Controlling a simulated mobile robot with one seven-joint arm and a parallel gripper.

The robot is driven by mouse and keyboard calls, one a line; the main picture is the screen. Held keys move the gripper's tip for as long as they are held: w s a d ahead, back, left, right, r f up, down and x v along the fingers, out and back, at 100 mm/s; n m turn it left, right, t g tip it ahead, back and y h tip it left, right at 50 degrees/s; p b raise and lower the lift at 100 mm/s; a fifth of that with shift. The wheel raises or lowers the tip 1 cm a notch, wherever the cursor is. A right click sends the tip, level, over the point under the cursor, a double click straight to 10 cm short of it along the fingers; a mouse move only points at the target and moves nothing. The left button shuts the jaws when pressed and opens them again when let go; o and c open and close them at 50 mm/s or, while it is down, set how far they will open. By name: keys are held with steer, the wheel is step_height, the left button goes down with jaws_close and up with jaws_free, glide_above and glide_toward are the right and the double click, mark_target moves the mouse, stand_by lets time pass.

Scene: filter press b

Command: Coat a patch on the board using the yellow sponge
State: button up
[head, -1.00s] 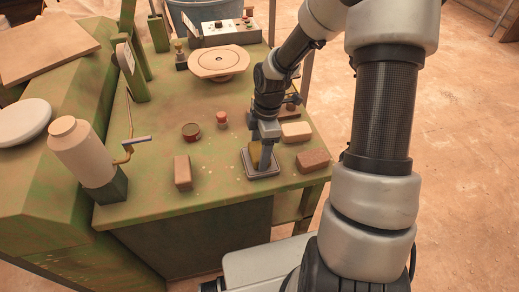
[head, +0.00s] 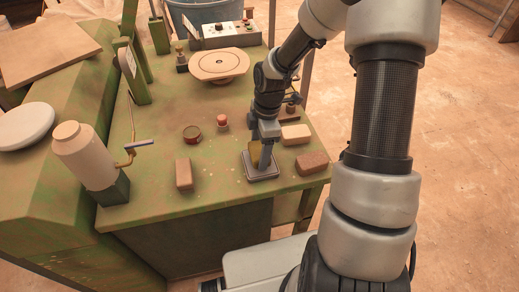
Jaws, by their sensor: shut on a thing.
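The yellow sponge (head: 254,152) shows as a small yellowish patch behind my gripper's fingers. My gripper (head: 265,165) points down and is shut on it, low over the small board (head: 262,176). The board is a grey, dark-rimmed rectangle lying on the green table near its front right. The fingers cover much of the sponge and the middle of the board. I cannot tell whether the sponge touches the board, or whether any patch is coated.
A brown block (head: 184,174) stands left of the board. A red-topped button (head: 222,122), a round tin (head: 192,134) and a round turntable (head: 218,64) are farther back.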

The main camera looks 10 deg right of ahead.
mark_target(257, 150)
steer(key=shift+r+p, duration=2.1)
steer(key=shift+r, duration=0.55)
steer(key=shift+r, duration=0.1)
